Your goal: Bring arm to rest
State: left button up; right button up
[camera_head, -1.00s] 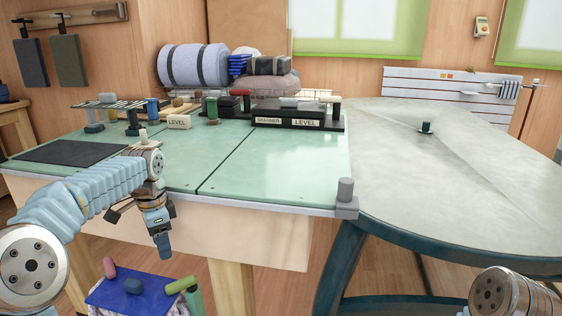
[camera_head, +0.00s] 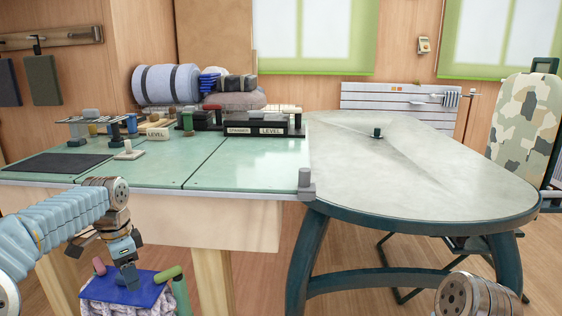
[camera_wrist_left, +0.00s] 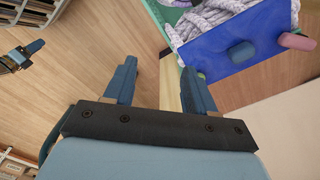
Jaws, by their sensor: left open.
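My left arm comes in from the left in the head view, and its gripper (camera_head: 104,262) hangs in front of the green-topped bench, low, over or near the rope crate (camera_head: 128,290). In the left wrist view the left gripper (camera_wrist_left: 155,80) is open, with nothing between its fingers. The crate, with a blue panel (camera_wrist_left: 237,50) and grey rope (camera_wrist_left: 215,18), lies beyond the fingertips at the upper right there. My right arm shows only as a wrist part at the lower right of the head view; its gripper is out of view.
The green workbench (camera_head: 150,181) holds level blocks and rolled padding (camera_head: 167,84) at the back. A round grey table (camera_head: 420,175) stands to the right, with a small dark peg (camera_head: 376,133) on it. Wooden floor shows below.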

pick_arm(q)
jog(key=s+d+f+n+h, duration=0.1)
jog(key=d+f+n, duration=0.1)
jog(key=d+f, duration=0.75)
jog(key=s+d+f+n+h, duration=0.15)
jog(key=d+f, duration=0.35)
jog(key=f, duration=0.9)
jog(key=s+d+f+n, duration=0.4)
jog(key=s+f, duration=0.3)
jog(key=s, duration=0.3)
jog(key=s+d+f+n+h, duration=0.1)
jog(key=s+d+f+n, duration=0.3)
jog(key=s+f, duration=0.3)
jog(key=s+d+p, duration=0.1)
jog(key=s, duration=0.2)
jog(key=shift+f+t, duration=0.25)
jog(key=shift+t, duration=0.05)
jog(key=shift+d+h, duration=0.1)
jog(key=shift+h, duration=0.15)
